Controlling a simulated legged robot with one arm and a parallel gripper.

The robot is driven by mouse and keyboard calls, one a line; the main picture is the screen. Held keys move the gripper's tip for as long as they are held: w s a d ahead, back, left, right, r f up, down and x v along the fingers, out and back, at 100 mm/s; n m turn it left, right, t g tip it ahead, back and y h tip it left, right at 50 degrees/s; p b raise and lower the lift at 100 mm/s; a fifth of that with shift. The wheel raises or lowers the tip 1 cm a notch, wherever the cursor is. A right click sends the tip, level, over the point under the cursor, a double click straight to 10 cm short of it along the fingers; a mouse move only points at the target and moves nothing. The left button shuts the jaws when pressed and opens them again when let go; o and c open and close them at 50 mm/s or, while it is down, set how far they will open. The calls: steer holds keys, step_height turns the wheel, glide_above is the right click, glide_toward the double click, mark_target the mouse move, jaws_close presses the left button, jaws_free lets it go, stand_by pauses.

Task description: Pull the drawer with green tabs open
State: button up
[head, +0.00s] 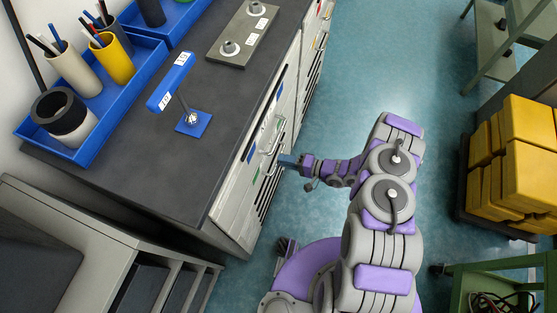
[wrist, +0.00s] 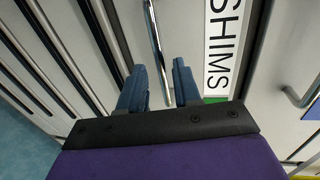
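The drawer with the green tab has a pale front in the wrist view, with a white label reading SHIMS (wrist: 218,45) and a green patch (wrist: 214,99) at its end. Its metal bar handle (wrist: 156,45) runs down between my two blue fingers. My gripper (wrist: 160,84) is open, one finger on each side of the bar, with gaps visible. Whether the fingertips reach past the bar is unclear. In the head view my gripper (head: 284,160) is at the cabinet front, beside a handle (head: 272,140). The drawer front looks flush with the cabinet.
The dark cabinet top (head: 235,95) holds a blue lever (head: 172,82), a grey plate with knobs (head: 243,35) and blue trays (head: 150,60) of cups. A neighbouring drawer has a blue strip (wrist: 300,96). Yellow boxes (head: 520,150) stand at right. The floor (head: 350,70) between is clear.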

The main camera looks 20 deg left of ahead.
steer(key=shift+b+x, duration=0.3)
steer(key=shift+x, duration=1.3)
jaws_close()
